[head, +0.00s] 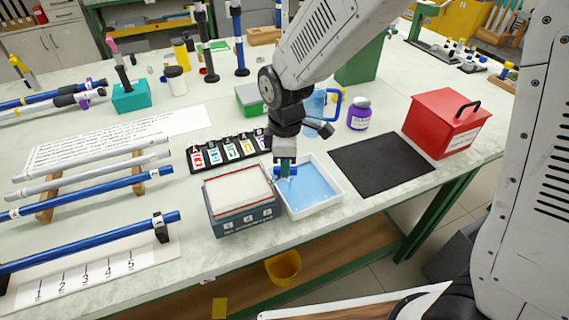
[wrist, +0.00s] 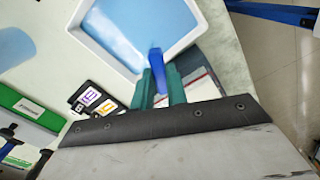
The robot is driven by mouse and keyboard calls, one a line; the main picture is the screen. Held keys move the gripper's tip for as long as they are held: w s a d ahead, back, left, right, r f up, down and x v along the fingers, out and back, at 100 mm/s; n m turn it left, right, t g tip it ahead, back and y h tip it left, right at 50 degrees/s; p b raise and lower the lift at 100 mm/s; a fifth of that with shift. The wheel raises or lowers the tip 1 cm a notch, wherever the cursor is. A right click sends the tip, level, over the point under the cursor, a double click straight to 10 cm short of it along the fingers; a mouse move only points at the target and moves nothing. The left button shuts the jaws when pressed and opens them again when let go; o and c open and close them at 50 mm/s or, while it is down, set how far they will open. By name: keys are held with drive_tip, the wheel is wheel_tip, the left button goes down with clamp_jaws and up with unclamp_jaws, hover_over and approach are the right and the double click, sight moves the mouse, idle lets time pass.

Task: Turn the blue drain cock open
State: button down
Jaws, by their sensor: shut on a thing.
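The blue drain cock (wrist: 156,60) shows in the wrist view between the two green fingers of my gripper (wrist: 160,82), at the wall of a white tray. In the head view my gripper (head: 286,170) reaches down to the tray's left rear side, and only a bit of blue shows around its fingertips. The gripper is shut on the cock. The white tray (head: 318,211) holds pale blue liquid, which also fills much of the wrist view. The cock's outlet and most of its body are hidden, so I cannot tell how far it is turned.
A dark box with a pale top (head: 243,222) stands close on the tray's left. A black mat (head: 382,164) and a red box (head: 447,122) are to the right. A row of coloured cards (head: 230,148) lies behind. A yellow bucket (head: 283,268) is below the table edge.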

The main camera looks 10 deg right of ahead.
drive_tip(key=n, duration=0.4)
drive_tip(key=shift+w+n, duration=0.25)
drive_tip(key=shift+n, duration=0.15)
idle(0.4)
drive_tip(key=c, duration=1.7)
unclamp_jaws()
wheel_tip(320, 180, up, 8)
drive_tip(key=shift+f, duration=0.1)
